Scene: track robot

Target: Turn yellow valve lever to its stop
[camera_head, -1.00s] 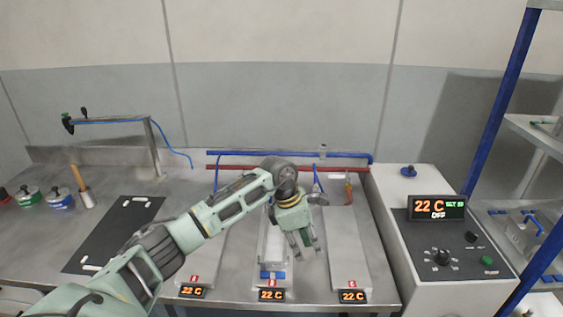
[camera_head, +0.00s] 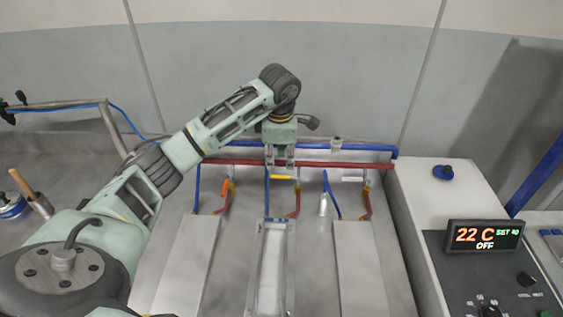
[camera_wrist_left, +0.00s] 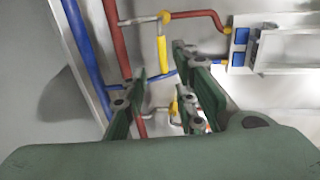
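The yellow valve lever (camera_head: 283,177) sits on the pipework above the middle channel, lying roughly crosswise in the head view. In the left wrist view the yellow lever (camera_wrist_left: 162,54) points toward the space between the fingers. My left gripper (camera_head: 281,160) points down at the pipes, its fingertips just behind or above the lever; contact cannot be told. In the left wrist view the left gripper (camera_wrist_left: 160,85) is open, with nothing clamped between its fingers. My right gripper is not in view.
A red pipe (camera_head: 340,164) and a blue pipe (camera_head: 360,150) run along the back. An orange lever (camera_head: 225,187) stands left and a white lever (camera_head: 352,179) right. A control box (camera_head: 485,235) stands at right, its display reading 22 C, OFF.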

